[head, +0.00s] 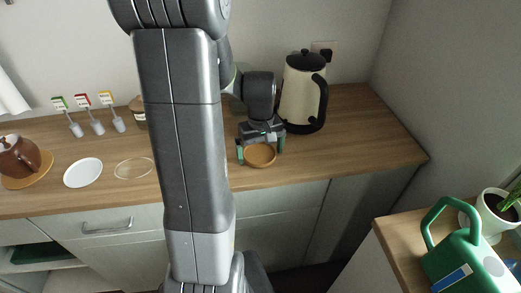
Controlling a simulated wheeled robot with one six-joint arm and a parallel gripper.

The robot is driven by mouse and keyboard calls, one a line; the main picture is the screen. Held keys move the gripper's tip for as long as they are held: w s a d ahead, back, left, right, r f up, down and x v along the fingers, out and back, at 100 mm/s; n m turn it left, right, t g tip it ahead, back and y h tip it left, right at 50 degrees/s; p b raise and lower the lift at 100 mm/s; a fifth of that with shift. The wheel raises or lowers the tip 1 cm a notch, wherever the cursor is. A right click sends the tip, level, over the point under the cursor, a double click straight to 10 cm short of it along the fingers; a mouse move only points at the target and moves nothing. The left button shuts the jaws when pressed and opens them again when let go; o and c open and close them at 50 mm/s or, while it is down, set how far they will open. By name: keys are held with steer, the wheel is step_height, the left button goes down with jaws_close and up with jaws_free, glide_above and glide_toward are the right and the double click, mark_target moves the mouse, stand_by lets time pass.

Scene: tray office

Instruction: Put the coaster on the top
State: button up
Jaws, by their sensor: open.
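A round brown coaster (260,156) with a lighter rim is on the wooden top (330,150), near its front edge and in front of the kettle. My gripper (260,153) is over it, pointing down, with its green-tipped fingers apart, one on the left and one on the right of the coaster. I cannot tell whether the fingers touch it. The gripper body hides the top just behind the coaster. My arm hides the middle of the counter.
A cream kettle (301,95) stands close behind my gripper. A brown teapot (18,157), a white disc (83,172), a thin ring outline (134,168), several tagged utensils (96,125) and a jar (138,112) are left. A green watering can (465,262) and potted plant (497,213) stand lower right.

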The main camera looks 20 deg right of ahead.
mark_target(260, 156)
step_height(260, 156, up, 12)
steer(key=shift+r+p, duration=0.15)
steer(key=shift+p, duration=0.3)
step_height(260, 156, down, 12)
steer(key=shift+f+b, duration=0.15)
steer(key=shift+b, duration=0.25)
step_height(260, 156, up, 3)
steer(key=shift+r, duration=0.45)
